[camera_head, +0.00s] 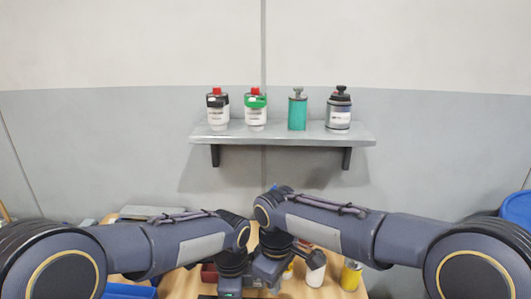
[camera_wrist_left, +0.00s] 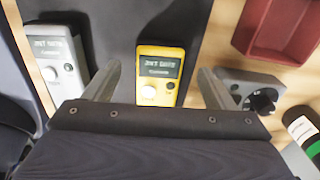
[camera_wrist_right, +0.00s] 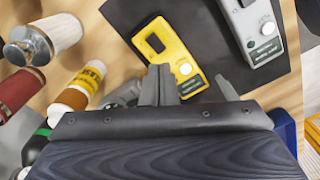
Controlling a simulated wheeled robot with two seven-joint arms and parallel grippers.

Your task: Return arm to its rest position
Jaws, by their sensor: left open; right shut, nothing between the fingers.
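My two dark arms reach in from the lower left and lower right in the head view and meet close together low over the wooden table. My right gripper (camera_head: 268,270) points down there, partly hidden by the arm links; in the right wrist view (camera_wrist_right: 162,72) its fingers are together and empty. My left gripper (camera_wrist_left: 158,80) is open in the left wrist view, its two fingers apart. A yellow meter (camera_wrist_left: 162,72) lies on a dark mat between and beyond these fingers, not visibly gripped. The meter also shows beyond the right fingers (camera_wrist_right: 172,48).
A grey meter (camera_wrist_left: 55,65) and a red bin (camera_wrist_left: 280,28) lie nearby. Several bottles, including a yellow-labelled one (camera_wrist_right: 80,88), stand on the table. A wall shelf (camera_head: 285,137) holds several containers above the arms. A blue bin (camera_head: 130,291) is at the lower left.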

